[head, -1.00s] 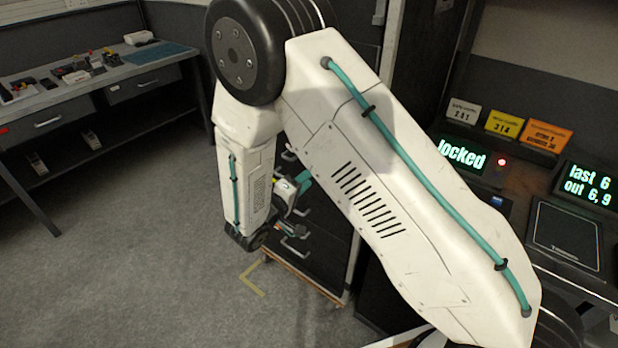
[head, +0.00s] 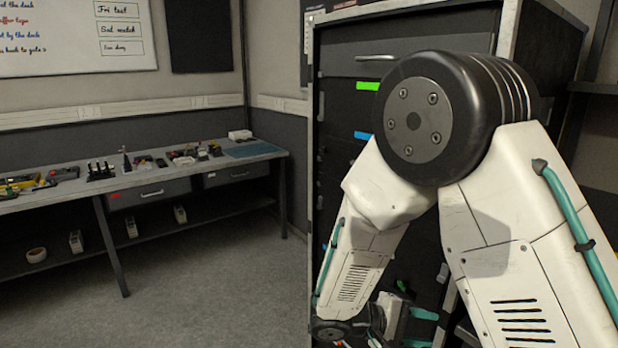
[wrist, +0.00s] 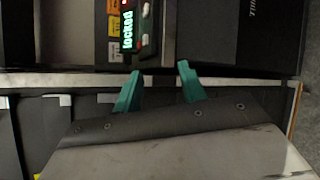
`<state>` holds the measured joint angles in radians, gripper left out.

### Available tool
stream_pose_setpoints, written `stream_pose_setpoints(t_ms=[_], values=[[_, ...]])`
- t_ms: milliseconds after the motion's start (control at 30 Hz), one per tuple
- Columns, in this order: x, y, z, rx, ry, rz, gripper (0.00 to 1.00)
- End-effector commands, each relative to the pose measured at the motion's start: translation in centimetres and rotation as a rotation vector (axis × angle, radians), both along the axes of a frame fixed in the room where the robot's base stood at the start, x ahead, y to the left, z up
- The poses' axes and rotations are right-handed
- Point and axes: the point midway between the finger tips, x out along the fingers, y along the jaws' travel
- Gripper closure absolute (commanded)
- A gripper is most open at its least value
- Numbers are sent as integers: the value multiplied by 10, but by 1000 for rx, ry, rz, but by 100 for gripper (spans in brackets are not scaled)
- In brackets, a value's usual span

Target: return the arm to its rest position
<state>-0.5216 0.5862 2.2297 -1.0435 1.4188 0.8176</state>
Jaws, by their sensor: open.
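My arm (head: 520,240) fills the right of the head view, bent at its dark round joint. Its forearm (head: 352,265) hangs down from that joint. My gripper (wrist: 159,68) shows two teal fingers in the wrist view, spread apart with nothing between them. In the head view only teal finger parts of my gripper (head: 428,328) show at the bottom edge, in front of the dark cabinet. The rest of the gripper is partly cut off there.
A dark drawer cabinet (head: 410,40) stands close behind my arm. A workbench (head: 150,200) with tools stands along the left wall, with open grey floor (head: 210,300) before it. The wrist view shows a lit "locked" display (wrist: 128,30) beyond the fingers.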

Motion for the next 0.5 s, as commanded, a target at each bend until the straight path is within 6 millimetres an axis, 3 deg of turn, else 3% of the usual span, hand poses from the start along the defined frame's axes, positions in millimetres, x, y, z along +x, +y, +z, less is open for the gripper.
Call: stream_pose_setpoints(t_ms=[233, 500], values=[[-67, -23, 56, 302, 157, -231, 59], [-131, -24, 103, 699, 179, -351, 59]])
